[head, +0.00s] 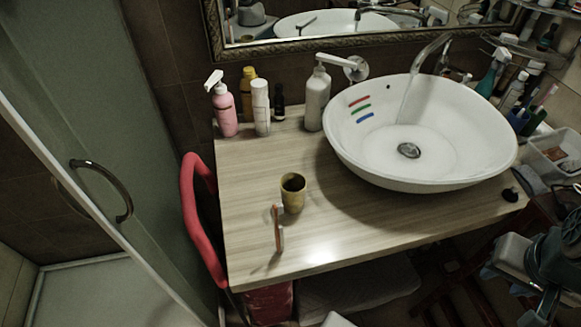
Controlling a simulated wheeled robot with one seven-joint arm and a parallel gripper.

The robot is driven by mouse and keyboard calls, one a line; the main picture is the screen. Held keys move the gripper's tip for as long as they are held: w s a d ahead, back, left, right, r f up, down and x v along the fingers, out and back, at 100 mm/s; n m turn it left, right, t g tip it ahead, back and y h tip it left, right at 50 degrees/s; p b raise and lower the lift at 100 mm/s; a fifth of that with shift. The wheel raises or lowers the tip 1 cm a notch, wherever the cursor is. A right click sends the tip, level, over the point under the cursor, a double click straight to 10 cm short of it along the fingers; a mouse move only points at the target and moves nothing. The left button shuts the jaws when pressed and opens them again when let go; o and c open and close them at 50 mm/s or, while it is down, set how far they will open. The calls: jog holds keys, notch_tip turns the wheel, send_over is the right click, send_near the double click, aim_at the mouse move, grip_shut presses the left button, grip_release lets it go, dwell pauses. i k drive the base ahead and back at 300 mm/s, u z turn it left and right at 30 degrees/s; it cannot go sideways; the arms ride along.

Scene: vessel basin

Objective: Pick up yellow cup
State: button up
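The yellow cup (293,193) stands upright on the wooden countertop (345,238), left of the white basin. Its open top faces up and its inside looks dark. An orange-red toothbrush (279,235) is just in front of the cup and to its left, with its pale head close to the cup's base. I cannot tell whether they touch.
The white basin (352,145) with running water takes up the counter's right half. A pink pump bottle (225,112), a white can (261,107) and a white pump bottle (316,100) stand behind. A red chair (193,215) borders the left edge.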

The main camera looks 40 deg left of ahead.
aim_at(292, 184)
jog(key=u, duration=0.1)
jog(key=k, duration=0.2)
jog(key=u, duration=2.05)
